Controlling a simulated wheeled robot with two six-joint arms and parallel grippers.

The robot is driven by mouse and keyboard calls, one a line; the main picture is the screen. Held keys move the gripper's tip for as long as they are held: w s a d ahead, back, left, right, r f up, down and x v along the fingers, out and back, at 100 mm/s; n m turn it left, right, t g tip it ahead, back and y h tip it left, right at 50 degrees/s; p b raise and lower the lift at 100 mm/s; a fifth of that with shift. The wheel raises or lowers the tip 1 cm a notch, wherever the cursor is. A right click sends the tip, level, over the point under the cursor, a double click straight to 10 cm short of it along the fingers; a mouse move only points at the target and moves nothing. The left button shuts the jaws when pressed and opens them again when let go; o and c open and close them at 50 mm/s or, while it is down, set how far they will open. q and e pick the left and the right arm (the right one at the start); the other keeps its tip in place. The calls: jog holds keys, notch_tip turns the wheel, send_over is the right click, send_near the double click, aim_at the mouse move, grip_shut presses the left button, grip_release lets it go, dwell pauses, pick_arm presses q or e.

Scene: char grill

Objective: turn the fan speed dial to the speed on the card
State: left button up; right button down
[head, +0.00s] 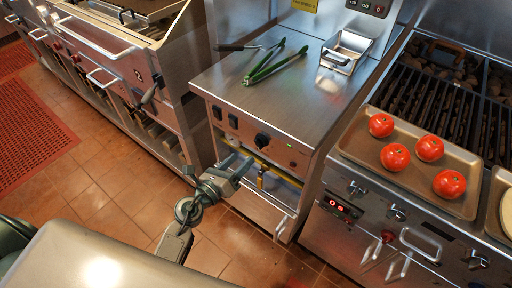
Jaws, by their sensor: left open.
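A black round dial (262,140) sits on the front panel of the middle steel unit, right of two dark switches (225,117). I cannot read its setting or confirm that it is the fan speed dial. A yellow card (305,5) with small dark print is cut off at the top edge; its speed is too small to read surely. My left gripper (243,165) is open and empty, in front of the panel and slightly below and left of the dial, apart from it as far as I can tell. My right gripper is not in view.
Green tongs (274,65) and a small steel pan (346,52) lie on the unit's top. A yellow pipe (262,172) runs below the panel.

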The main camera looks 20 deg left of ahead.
aim_at(256, 144)
pick_arm(q)
jog(key=x, duration=0.7)
jog(key=shift+w+d+p, duration=0.2)
jog(key=shift+w+p, duration=0.05)
jog(key=shift+p, duration=0.1)
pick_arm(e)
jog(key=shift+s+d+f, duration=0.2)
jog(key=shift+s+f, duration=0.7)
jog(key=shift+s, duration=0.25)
pick_arm(q)
jog(key=c, duration=1)
jog(key=shift+o, duration=0.2)
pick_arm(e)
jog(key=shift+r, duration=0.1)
